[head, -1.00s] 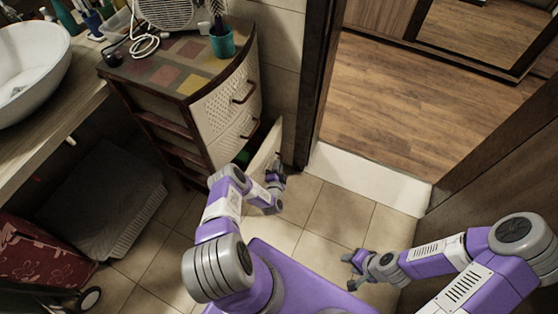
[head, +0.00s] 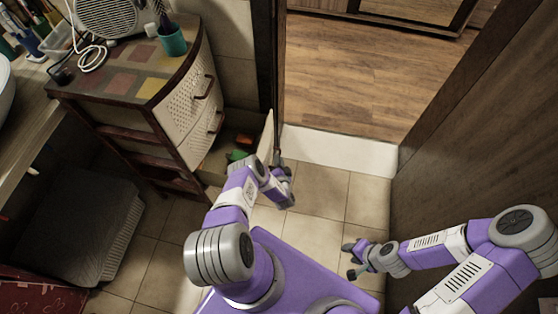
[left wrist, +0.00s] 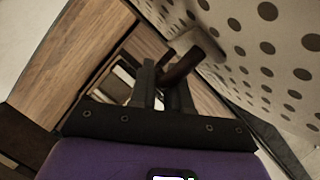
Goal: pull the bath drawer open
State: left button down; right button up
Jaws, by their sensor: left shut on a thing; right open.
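The bath drawer (head: 267,137) is the lowest drawer of a curved cabinet (head: 138,82). It stands pulled out, and a green thing and an orange thing show inside it. Its pale front is seen edge-on from above. My left gripper (head: 279,162) is at the outer side of that front. In the left wrist view my left fingers (left wrist: 166,92) are shut on the dark drawer handle (left wrist: 183,67), beside the white dotted front (left wrist: 260,55). In the head view the handle is mostly hidden by the gripper. My right gripper (head: 350,259) is open and empty above the floor tiles.
Two upper drawers (head: 187,100) of the cabinet are shut. A teal cup (head: 172,40) and a fan heater (head: 105,15) stand on top. A grey basket (head: 85,225) is at the left. A doorway lies ahead and a brown door (head: 480,130) at the right. Tiles between are clear.

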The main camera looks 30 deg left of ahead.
pick_arm(q)
jog(key=c, duration=1.2)
grip_release()
jog(key=shift+o, duration=0.2)
jog(key=p+v, duration=0.3)
jog(key=v, duration=0.4)
jog(key=shift+s+d, duration=0.2)
jog(key=shift+s, duration=0.05)
jog(key=shift+r, duration=0.1)
